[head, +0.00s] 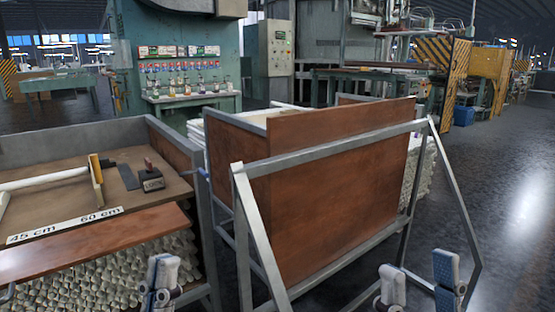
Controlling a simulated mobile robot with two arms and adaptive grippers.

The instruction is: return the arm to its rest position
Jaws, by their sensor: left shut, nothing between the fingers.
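My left gripper (162,270) is at the bottom edge, left of the middle, in front of the left cart. Its grey fingers are together, with nothing seen between them. My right gripper (419,268) is at the bottom edge, right of the middle, in front of the metal frame. Its two fingers stand well apart, with nothing seen between them. Both arms are cut off by the bottom of the picture, so most of them is hidden.
The left cart (60,140) holds stacked tubes, a wooden top, a yellow-and-white tool (97,180) and a stamp-like block (151,180). The brown-panelled cart (330,205) with its metal frame (250,215) stands ahead. Open floor (500,190) lies at right.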

